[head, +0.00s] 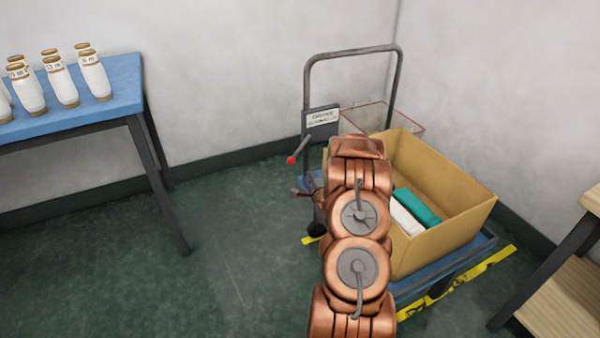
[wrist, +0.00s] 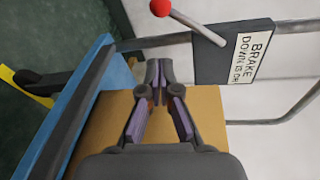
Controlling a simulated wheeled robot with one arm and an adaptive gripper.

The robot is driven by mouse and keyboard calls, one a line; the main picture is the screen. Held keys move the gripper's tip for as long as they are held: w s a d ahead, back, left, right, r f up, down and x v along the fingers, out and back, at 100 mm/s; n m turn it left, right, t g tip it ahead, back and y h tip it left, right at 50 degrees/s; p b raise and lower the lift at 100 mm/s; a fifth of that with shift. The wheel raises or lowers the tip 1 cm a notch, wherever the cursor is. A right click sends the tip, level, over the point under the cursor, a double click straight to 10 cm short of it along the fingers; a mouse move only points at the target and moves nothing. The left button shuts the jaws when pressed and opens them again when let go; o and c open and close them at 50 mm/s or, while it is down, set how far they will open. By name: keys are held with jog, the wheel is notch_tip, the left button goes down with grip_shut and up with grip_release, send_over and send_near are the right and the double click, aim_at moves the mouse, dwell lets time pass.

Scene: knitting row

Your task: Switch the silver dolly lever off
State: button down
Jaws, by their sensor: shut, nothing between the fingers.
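The silver lever (head: 300,149) with a red ball knob (head: 291,160) is on the dark plate (head: 322,122) on the dolly's handle post. It slants down and to the left in the head view. In the wrist view the lever (wrist: 196,26) runs from the plate to its red knob (wrist: 160,7) at the top edge. My gripper (wrist: 158,68) is shut and empty, with its fingertips below the lever and apart from it in that view. In the head view my arm hides most of the gripper.
The blue dolly (head: 440,272) carries an open cardboard box (head: 450,225) with white and teal items. A blue table (head: 110,85) with several thread cones stands at left. A wooden shelf (head: 570,295) stands at right. The green floor between is clear.

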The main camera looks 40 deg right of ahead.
aim_at(300, 149)
jog(key=s+f+m, duration=0.1)
jog(key=s+d+f+m, duration=0.1)
jog(key=shift+d+f+t+h+b, duration=0.3)
jog(key=shift+t+h+b, duration=0.05)
jog(key=shift+t+h, duration=0.05)
jog(key=b+x, duration=0.1)
jog(key=x, duration=0.9)
jog(key=shift+w+a+r+b, duration=0.2)
jog(key=shift+w+a+r, duration=0.1)
jog(key=shift+w+a, duration=0.4)
jog(key=shift+w+a+r+b, duration=0.15)
jog(key=shift+w+a+r, duration=0.15)
jog(key=shift+w+a, duration=0.4)
jog(key=shift+r, duration=0.15)
